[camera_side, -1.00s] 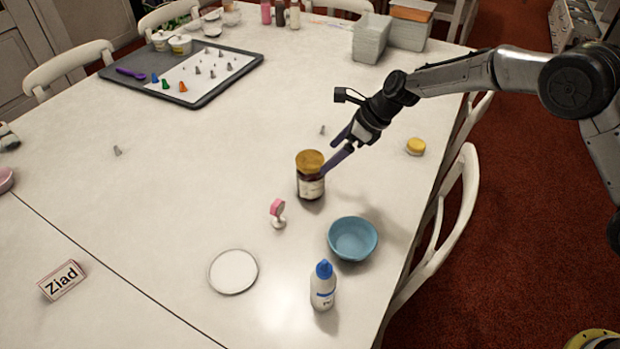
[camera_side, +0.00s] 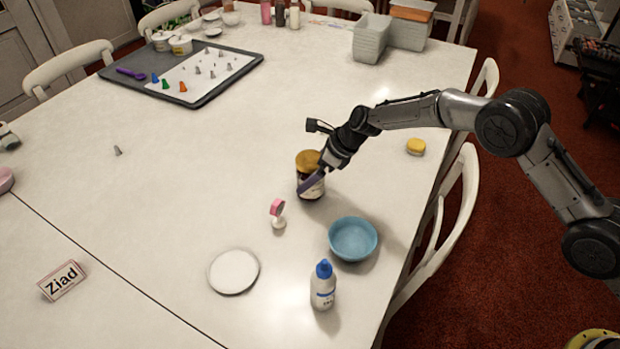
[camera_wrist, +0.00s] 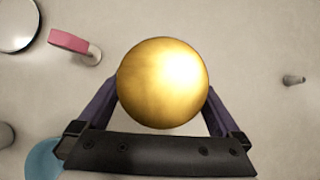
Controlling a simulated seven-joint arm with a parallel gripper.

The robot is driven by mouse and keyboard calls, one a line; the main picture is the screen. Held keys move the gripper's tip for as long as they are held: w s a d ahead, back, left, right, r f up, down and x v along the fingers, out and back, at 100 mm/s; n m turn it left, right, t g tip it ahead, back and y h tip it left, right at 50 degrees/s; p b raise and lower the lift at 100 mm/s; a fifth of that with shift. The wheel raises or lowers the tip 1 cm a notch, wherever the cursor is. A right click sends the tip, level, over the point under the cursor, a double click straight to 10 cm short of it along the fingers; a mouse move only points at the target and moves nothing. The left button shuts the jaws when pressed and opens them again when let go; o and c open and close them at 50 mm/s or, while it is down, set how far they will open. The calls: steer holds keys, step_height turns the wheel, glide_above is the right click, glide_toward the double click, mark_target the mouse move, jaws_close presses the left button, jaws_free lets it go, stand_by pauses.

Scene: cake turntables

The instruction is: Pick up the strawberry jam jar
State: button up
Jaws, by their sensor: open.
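The strawberry jam jar (camera_side: 308,187) stands upright on the white table, dark with a pale label and a gold lid. In the wrist view its gold lid (camera_wrist: 162,82) fills the middle. My gripper (camera_side: 308,178) is at the jar, with one purple finger crossing in front of its side. In the wrist view my gripper (camera_wrist: 162,100) is open, with one finger on each side of the lid. The fingertips are partly hidden by the lid, and I cannot tell whether they touch the jar.
A pink-topped stamp-like tool (camera_side: 278,213) stands just left of the jar. A blue bowl (camera_side: 353,239), a blue-capped bottle (camera_side: 323,287) and a white disc (camera_side: 234,271) are nearer the front. A yellow-lidded item (camera_side: 416,147) sits to the right. The table left of the jar is mostly clear.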

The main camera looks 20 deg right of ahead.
jaws_close()
steer(key=shift+w+r, duration=0.1)
steer(key=shift+r, duration=0.1)
stand_by(0.4)
